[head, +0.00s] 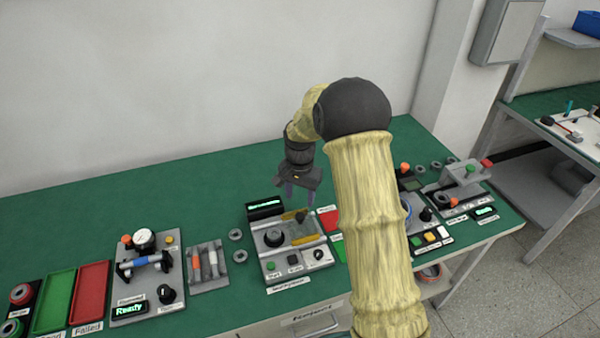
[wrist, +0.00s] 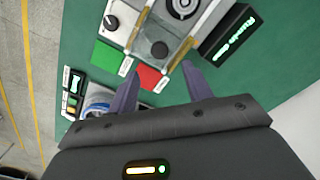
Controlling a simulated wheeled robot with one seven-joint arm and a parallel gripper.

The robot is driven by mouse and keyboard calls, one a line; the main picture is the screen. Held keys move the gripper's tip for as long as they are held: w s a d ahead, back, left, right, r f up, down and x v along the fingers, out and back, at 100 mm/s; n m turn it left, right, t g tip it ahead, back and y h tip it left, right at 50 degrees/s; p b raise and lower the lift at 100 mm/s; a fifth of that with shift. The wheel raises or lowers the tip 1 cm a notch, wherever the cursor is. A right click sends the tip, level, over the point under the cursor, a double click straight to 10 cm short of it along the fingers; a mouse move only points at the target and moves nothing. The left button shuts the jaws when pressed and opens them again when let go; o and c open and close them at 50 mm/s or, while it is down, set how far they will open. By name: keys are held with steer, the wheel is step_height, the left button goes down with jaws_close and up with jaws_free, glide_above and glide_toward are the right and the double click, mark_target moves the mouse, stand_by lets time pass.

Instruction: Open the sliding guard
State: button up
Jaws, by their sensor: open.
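The grey machine (head: 285,253) stands mid-bench, with yellow rails (head: 306,240) on its top. The guard appears to be the clear panel between the yellow edges, with a dark round knob (wrist: 159,49); the knob also shows in the head view (head: 302,217). The panel's exact outline is hard to make out. My gripper (head: 298,192) is above the back of the machine, fingers pointing down. In the wrist view my gripper (wrist: 158,78) has its fingers spread and empty, with the knob just beyond the tips and between their lines. They look apart from it.
A black display (head: 265,209) with green text stands at the machine's back left. Red (wrist: 149,77) and green (wrist: 109,54) trays lie beside the machine. A gauge station (head: 146,265) and a tool holder (head: 208,266) stand to the left; another station (head: 465,186) is at the right.

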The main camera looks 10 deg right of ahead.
step_height(320, 180, up, 10)
steer(key=shift+f+b, duration=0.25)
steer(key=shift+b, duration=0.2)
steer(key=s+d+f+n+t, duration=0.1)
steer(key=s+d+n, duration=0.1)
steer(key=s, duration=1)
steer(key=s+d+f+n+t, duration=0.1)
steer(key=s+n, duration=0.4)
steer(key=s, duration=0.6)
steer(key=shift+s+d+f+t, duration=0.3)
steer(key=shift+s+d, duration=0.1)
steer(key=shift+d, duration=0.2)
